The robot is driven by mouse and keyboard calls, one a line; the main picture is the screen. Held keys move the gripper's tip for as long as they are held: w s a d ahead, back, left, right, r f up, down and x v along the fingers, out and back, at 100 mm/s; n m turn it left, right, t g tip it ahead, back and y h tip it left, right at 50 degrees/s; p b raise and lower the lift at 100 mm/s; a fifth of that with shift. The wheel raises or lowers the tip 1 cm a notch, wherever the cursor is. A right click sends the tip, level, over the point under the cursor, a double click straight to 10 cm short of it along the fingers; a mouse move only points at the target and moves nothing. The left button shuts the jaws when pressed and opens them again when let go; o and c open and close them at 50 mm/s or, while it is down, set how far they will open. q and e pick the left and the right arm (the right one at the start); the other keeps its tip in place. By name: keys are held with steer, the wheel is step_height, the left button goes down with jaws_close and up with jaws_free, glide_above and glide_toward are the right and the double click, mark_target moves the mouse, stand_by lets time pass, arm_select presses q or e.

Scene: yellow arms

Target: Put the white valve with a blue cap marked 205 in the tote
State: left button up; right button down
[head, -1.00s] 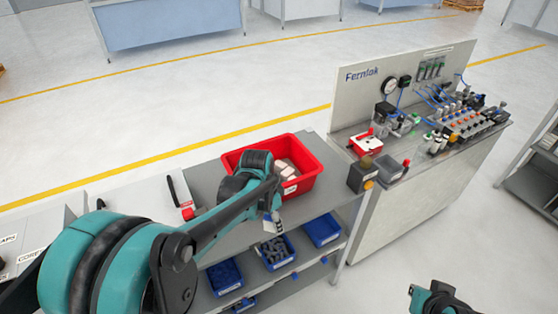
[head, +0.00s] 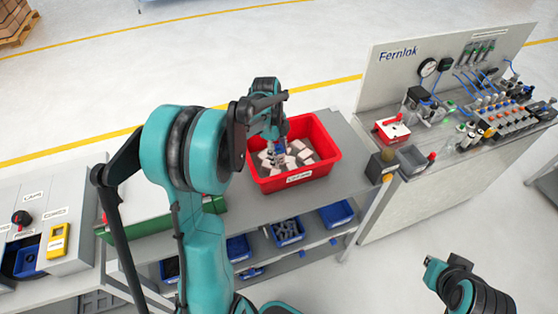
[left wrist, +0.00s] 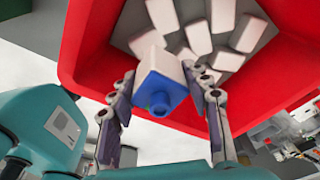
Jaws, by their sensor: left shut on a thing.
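The red tote (head: 332,155) stands on the grey bench top and holds several pale blocks; its wall also fills much of the left wrist view (left wrist: 82,45). My left gripper (head: 275,147) is over the left part of the tote, pointing down. In the left wrist view, my left gripper (left wrist: 165,100) is shut on a white valve with a blue cap (left wrist: 161,84), held between the two fingers with the tote's contents behind it. I cannot read a number on it. My right gripper (head: 434,270) is at the lower right, away from the bench; its fingers are too small to judge.
A grey box with a brown top (head: 381,166) and a grey bin (head: 412,161) stand right of the tote. The Fernlok panel (head: 440,70) rises behind. Blue bins (head: 288,231) sit on the shelf below. A yellow device (head: 57,241) is at the far left.

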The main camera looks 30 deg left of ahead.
arm_select(q)
steer(key=shift+w+a+f, duration=0.7)
steer(key=shift+w+f, duration=0.05)
steer(key=shift+w, duration=0.15)
steer(key=shift+f+b, duration=0.6)
steer(key=shift+f, duration=1.35)
steer(key=shift+f, duration=0.15)
steer(key=o, duration=1.2)
